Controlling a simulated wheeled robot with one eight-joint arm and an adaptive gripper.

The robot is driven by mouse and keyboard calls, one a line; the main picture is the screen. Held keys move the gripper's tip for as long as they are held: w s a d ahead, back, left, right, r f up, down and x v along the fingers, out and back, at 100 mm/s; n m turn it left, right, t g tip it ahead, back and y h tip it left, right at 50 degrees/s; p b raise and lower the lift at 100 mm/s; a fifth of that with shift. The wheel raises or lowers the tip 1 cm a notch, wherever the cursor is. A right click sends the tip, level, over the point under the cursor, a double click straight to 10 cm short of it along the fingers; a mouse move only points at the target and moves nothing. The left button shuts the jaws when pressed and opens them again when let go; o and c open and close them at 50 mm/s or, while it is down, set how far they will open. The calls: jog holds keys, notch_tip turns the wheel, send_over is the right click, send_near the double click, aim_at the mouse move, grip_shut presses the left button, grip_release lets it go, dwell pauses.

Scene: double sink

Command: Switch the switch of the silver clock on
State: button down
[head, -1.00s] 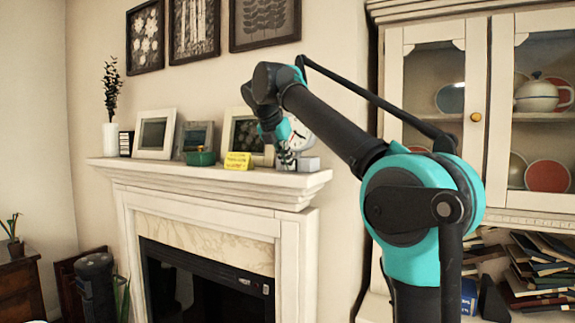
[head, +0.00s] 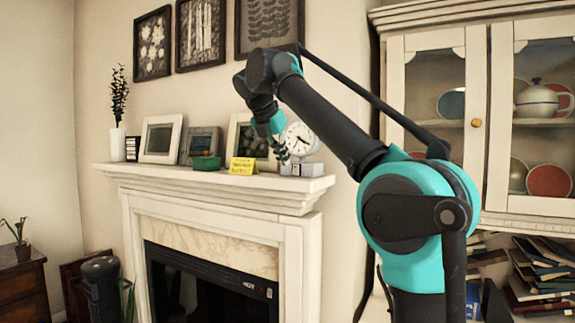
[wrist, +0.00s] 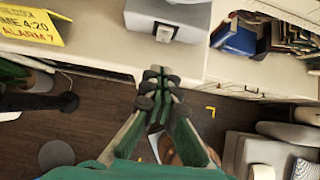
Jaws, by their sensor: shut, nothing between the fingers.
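The silver clock (head: 301,139) stands upright on the right end of the mantel shelf, with a round white face on a grey box base (head: 303,169). In the wrist view the base (wrist: 190,12) shows at the top edge, with a small white switch (wrist: 165,33) on its front side. Whether the switch is on or off I cannot tell. My gripper (wrist: 160,76) is shut and empty. It is in front of the shelf edge, below the switch in the wrist picture and apart from it. In the head view my gripper (head: 282,153) overlaps the clock's left edge.
A yellow note card (head: 243,166) with time and alarm text stands left of the clock. A glass-door cabinet (head: 490,120) stands to the right. Space before the shelf looks open.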

aim_at(296, 170)
jog(key=v, duration=0.7)
jog(key=shift+r, duration=0.25)
jog(key=shift+s+a+f, duration=0.1)
jog(key=shift+s, duration=0.05)
jog(key=shift+s+a+f+t, duration=0.15)
jog(key=shift+s+f+t, duration=0.1)
jog(key=shift+f, duration=0.25)
jog(key=shift+s+a+f+t, duration=0.15)
jog(key=shift+s+f, duration=0.1)
jog(key=shift+f, duration=0.25)
jog(key=shift+w, duration=0.1)
jog(key=shift+h, duration=0.3)
jog(key=x, duration=0.9)
jog(key=shift+w+d+f, duration=0.15)
jog(key=shift+w+f, duration=0.05)
jog(key=shift+w+d+f, duration=0.15)
jog(key=shift+w+d, duration=0.15)
jog(key=shift+w, duration=0.2)
jog(key=shift+w+d+f, duration=0.1)
jog(key=shift+w+d, duration=0.2)
jog(key=shift+w, duration=0.25)
jog(key=shift+w+d+f, duration=0.1)
jog(key=shift+w+d, duration=0.3)
jog(key=shift+w, duration=0.35)
